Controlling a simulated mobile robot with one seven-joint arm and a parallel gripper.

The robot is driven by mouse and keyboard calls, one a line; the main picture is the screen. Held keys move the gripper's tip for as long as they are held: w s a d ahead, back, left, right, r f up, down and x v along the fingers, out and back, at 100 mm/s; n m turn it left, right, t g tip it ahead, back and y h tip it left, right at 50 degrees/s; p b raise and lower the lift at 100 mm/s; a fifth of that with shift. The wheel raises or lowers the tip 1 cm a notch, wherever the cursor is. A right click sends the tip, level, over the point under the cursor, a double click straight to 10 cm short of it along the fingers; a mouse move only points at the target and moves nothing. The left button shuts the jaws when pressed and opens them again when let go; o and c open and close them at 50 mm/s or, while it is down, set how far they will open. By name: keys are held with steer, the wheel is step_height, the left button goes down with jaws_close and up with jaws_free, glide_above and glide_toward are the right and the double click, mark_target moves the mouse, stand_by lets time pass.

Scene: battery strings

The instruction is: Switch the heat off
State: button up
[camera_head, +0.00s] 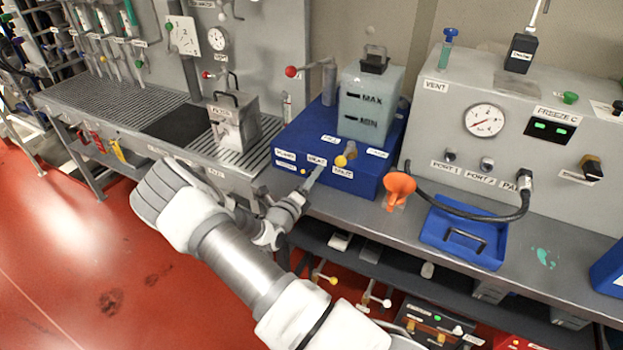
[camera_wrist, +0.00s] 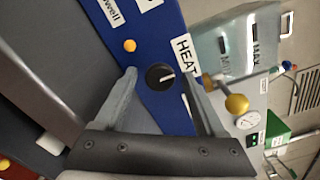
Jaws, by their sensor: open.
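The heat knob (camera_wrist: 160,77) is a round black dial on the blue box (camera_wrist: 160,35), beside the HEAT label (camera_wrist: 184,54). Its white mark points right and slightly up in the wrist view. My gripper (camera_wrist: 160,82) is open, with one finger on each side of the knob; I cannot tell whether either finger touches it. In the head view, my gripper (camera_head: 312,178) is at the front face of the blue box (camera_head: 291,140), just below the HEAT label (camera_head: 316,160). The knob is not clearly visible there.
A tank marked MAX and MIN (camera_head: 369,104) stands on the blue box. A yellow-ended valve (camera_wrist: 237,103) is close to my right finger in the wrist view. An orange funnel (camera_head: 398,187) and a blue tray (camera_head: 465,233) are to the right on the bench.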

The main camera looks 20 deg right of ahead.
steer(key=v, duration=1.7)
steer(key=shift+b, duration=0.4)
steer(key=shift+s+a, duration=0.15)
